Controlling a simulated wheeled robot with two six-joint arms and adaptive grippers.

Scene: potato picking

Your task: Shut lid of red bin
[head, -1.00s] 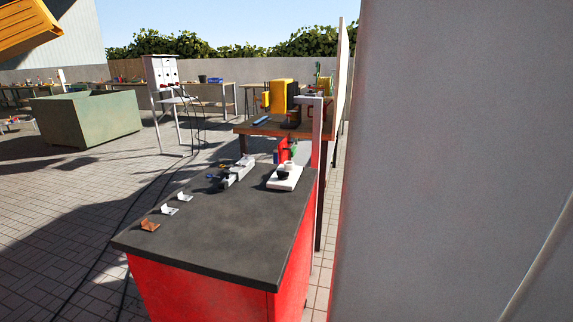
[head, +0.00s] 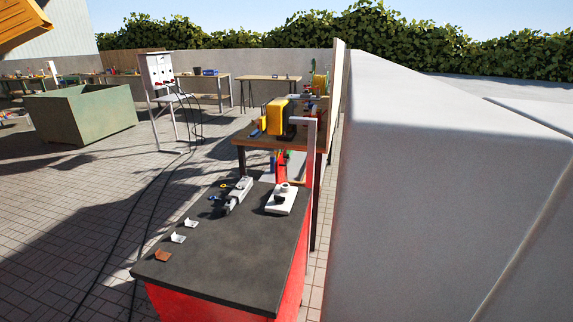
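I cannot make out a red bin with a lid for certain in the head view. A red cabinet (head: 292,285) stands in the lower middle under a flat dark worktop (head: 225,255). A small red object (head: 281,168) shows just behind the worktop's far end, partly hidden. Neither of my grippers is in view.
A large grey box-like body (head: 430,200) fills the right side. Small brackets, a grey tool (head: 237,195) and a white device (head: 281,200) lie on the worktop. A wooden bench, a white electrical cabinet (head: 157,72) and a green container (head: 80,115) stand behind. Cables cross the paving at left.

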